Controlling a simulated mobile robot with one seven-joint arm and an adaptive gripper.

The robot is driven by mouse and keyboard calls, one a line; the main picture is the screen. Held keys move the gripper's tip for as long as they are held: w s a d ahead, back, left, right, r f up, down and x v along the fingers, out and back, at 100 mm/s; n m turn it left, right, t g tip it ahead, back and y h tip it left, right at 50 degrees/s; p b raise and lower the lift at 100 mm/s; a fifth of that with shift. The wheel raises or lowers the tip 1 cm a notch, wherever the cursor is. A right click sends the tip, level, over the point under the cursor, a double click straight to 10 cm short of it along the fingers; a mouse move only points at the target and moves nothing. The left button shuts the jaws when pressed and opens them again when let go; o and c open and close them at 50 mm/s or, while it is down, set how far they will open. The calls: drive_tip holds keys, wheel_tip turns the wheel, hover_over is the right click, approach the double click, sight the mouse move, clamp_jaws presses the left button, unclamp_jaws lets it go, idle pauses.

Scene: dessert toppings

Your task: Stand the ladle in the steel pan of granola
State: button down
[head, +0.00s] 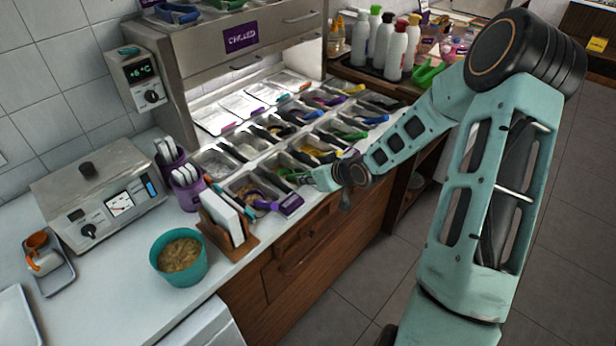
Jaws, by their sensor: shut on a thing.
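My gripper (314,180) is at the front edge of the topping counter, pointing left. Its fingers are small and partly hidden by the wrist, and it is shut on what looks like the ladle. A green handle (289,174) shows right at its tip; whether this is the ladle's own handle is hard to tell. The ladle's bowl cannot be made out. A steel pan (231,187) with brownish-yellow topping, which may be the granola, lies to the left of my gripper. A purple-handled utensil (290,204) rests across its front right side.
Several steel pans with coloured utensils fill the counter behind my gripper. A wooden holder with white cards (226,222), purple cups of spoons (187,187) and a teal bowl (163,262) stand to the left. Bottles (397,52) stand at the back. The floor at right is clear.

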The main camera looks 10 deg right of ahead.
drive_tip(key=c, duration=1.7)
unclamp_jaws()
drive_tip(key=shift+o, duration=0.6)
drive_tip(key=shift+o, duration=1.4)
drive_tip(key=shift+r, duration=0.1)
wheel_tip(320, 180, up, 8)
drive_tip(key=p, duration=0.7)
drive_tip(key=shift+p, duration=0.35)
